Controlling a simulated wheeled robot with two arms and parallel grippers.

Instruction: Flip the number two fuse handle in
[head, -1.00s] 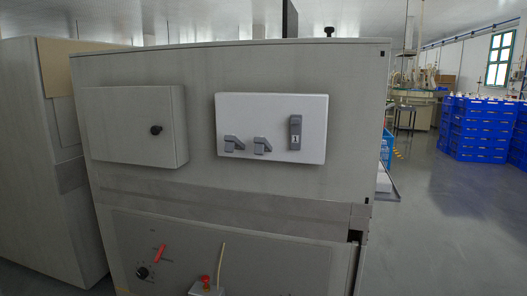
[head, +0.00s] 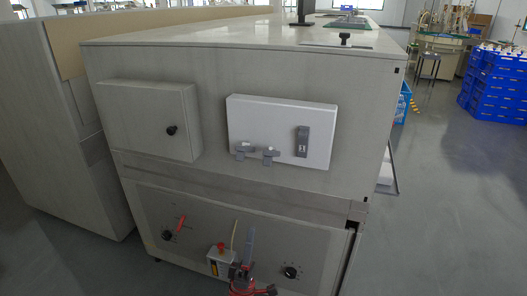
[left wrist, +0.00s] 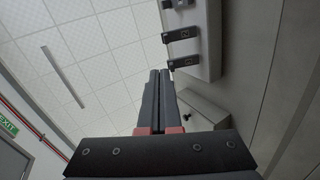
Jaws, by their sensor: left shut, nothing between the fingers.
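The white fuse panel (head: 284,115) is on the upper front of the cabinet. It has three grey handles: the left one (head: 244,150) and middle one (head: 269,155) stick out, and the right one (head: 302,141) lies upright against the panel. I cannot read their numbers. My left gripper (head: 250,232) is below the panel in the head view, fingers pointing up, shut and empty. In the left wrist view its fingertips (left wrist: 159,72) appear beside the left handle (left wrist: 180,62), with the middle handle (left wrist: 180,33) farther up; the gap is unclear. My right gripper is not in view.
A closed door box with a black knob (head: 171,130) juts out left of the fuse panel. The lower cabinet front has dials (head: 290,272), a red lever (head: 181,223) and a box with a red button (head: 221,246). Blue crates (head: 495,90) stand far right.

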